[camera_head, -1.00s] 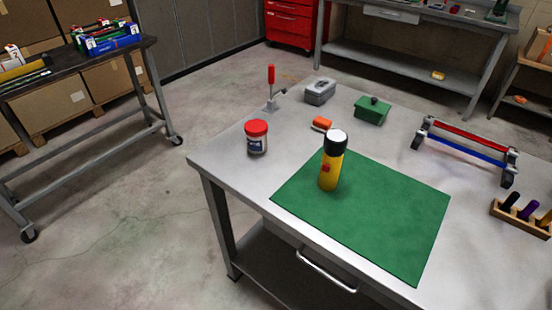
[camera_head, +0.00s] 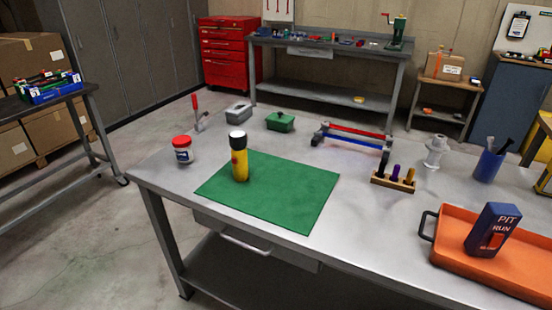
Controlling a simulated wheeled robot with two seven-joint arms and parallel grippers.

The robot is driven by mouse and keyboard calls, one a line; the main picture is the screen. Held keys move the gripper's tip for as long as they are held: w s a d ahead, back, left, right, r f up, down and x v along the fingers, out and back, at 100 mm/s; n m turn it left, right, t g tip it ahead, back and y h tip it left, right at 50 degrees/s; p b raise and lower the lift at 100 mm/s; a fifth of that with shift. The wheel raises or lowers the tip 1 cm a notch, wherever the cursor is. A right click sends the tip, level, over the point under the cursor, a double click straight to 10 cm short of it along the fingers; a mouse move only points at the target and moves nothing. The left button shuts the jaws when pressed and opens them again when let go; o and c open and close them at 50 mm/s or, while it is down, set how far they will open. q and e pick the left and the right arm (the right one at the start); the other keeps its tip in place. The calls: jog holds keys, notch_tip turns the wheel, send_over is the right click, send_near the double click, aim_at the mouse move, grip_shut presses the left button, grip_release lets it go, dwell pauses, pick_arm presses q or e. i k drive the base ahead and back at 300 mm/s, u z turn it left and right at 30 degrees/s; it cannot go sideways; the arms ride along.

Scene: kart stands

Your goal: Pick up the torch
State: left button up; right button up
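The torch (camera_head: 239,160) stands upright on the green mat (camera_head: 285,195), near the mat's left side. It has a yellow body with a small red switch, a black head and a white top. The mat lies on a grey metal workbench (camera_head: 370,235). Neither of my grippers shows in the head view.
A red-lidded jar (camera_head: 182,149) stands left of the torch. Behind are a grey box (camera_head: 238,112) and a green box (camera_head: 280,121). To the right are a red and blue stand (camera_head: 352,137), a wooden rack (camera_head: 393,181) and an orange tray (camera_head: 450,270) holding a blue box (camera_head: 493,229).

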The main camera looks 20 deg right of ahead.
aim_at(237, 139)
jog(key=z, duration=0.9)
jog(key=i, duration=0.45)
